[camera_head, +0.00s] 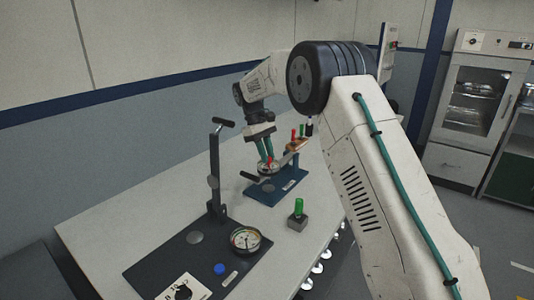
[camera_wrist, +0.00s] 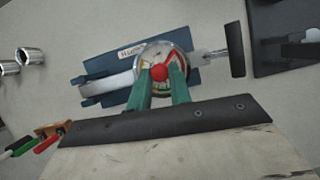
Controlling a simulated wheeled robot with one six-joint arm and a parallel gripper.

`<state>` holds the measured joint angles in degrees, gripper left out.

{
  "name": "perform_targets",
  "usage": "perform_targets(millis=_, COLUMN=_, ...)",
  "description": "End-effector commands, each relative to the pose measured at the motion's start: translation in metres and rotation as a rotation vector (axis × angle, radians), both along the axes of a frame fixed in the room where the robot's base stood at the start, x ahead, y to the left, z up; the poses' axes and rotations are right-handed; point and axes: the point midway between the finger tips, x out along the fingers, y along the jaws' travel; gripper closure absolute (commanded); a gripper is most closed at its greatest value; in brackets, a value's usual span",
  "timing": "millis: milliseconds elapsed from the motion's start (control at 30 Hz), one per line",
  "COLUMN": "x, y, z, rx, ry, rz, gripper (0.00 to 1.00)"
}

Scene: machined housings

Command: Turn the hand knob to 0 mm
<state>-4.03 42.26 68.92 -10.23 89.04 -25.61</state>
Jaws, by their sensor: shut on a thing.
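The hand knob (camera_wrist: 160,72) is a small red cap at the middle of a round dial (camera_wrist: 152,50) with a metal rim. A red pointer reaches right of the knob, but the scale marks are too small to read. The dial sits on a blue fixture (camera_wrist: 193,76) with a pale metal frame and a label. My gripper (camera_wrist: 160,80) has green fingers, one on each side of the red knob, shut on it. In the head view my gripper (camera_head: 268,160) reaches down to the dial on the blue fixture (camera_head: 264,194), and the fingers partly hide the dial.
A black crossbar handle (camera_wrist: 235,50) sticks out right of the dial. A dark base plate (camera_head: 158,268) with an upright lever and a gauge (camera_head: 245,240) stands nearer. A green-topped grey block (camera_head: 298,221) stands beside the fixture. An orange rack (camera_wrist: 52,129) holds red- and green-handled tools.

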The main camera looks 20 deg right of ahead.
Motion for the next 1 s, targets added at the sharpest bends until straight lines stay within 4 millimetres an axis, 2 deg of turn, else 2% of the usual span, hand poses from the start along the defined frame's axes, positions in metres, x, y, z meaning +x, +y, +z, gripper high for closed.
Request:
perform_targets(millis=267, x=0.0009, y=0.0019, z=0.0006, rx=0.001, ry=-0.006, rz=0.079, gripper=1.00)
perform_targets(millis=733, x=0.0008, y=0.0021, z=0.0006, rx=0.002, ry=-0.006, rz=0.090, gripper=1.00)
perform_targets(millis=767, x=0.0008, y=0.0021, z=0.0006, rx=0.002, ry=-0.006, rz=0.090, gripper=0.74)
perform_targets(millis=800, x=0.0006, y=0.0020, z=0.0005, rx=0.001, ry=-0.005, rz=0.090, gripper=0.63)
perform_targets(millis=833, x=0.0005, y=0.0020, z=0.0005, rx=0.002, ry=-0.005, rz=0.089, gripper=0.58)
perform_targets(millis=1000, x=0.0001, y=0.0014, z=0.0002, rx=0.001, ry=-0.003, rz=0.089, gripper=0.58)
